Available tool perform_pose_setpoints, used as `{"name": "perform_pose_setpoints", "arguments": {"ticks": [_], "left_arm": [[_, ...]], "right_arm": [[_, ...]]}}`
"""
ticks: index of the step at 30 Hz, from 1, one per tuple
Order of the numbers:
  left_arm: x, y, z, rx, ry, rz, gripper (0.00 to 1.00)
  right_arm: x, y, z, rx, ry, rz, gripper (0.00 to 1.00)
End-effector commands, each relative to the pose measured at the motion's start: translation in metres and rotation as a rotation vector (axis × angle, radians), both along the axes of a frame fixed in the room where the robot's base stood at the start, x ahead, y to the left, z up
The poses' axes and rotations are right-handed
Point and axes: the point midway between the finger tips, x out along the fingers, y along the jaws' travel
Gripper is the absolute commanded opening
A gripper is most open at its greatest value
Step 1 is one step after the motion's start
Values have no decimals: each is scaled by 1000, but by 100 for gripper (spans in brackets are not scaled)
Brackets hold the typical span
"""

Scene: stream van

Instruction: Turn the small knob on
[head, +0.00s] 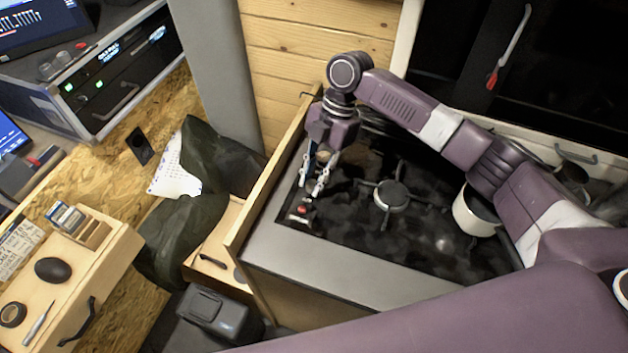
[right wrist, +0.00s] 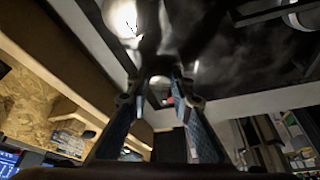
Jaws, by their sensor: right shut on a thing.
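My right gripper (head: 312,186) comes down over the left side of the black cooktop (head: 350,225), its fingers pointing down near the front left corner. In the right wrist view its two fingertips stand on either side of a small pale, rounded piece, the small knob (right wrist: 160,86); the fingers are shut on it. The knob is mostly hidden by the fingers in the head view, and its turned angle cannot be read. A small dark block with a red spot (head: 303,210) sits just in front of the fingertips. My left gripper is out of view.
A burner (head: 391,196) and a white pot (head: 475,212) stand to the right of the gripper. A wooden side board (head: 268,188) rises close on the left. A drawer with small items (head: 110,250) is at the far left.

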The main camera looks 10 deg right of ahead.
Motion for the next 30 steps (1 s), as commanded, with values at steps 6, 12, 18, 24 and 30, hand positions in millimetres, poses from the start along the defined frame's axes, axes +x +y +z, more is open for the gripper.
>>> {"name": "perform_pose_setpoints", "arguments": {"ticks": [6,12,18,24,30], "left_arm": [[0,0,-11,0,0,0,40],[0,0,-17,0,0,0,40],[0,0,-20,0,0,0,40],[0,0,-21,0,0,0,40],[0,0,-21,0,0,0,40]], "right_arm": [[3,2,0,3,-4,178,0],[3,2,0,2,-5,299,0],[3,2,1,1,-6,372,0],[3,2,1,1,-5,401,0],[3,2,1,1,-5,406,0]]}}
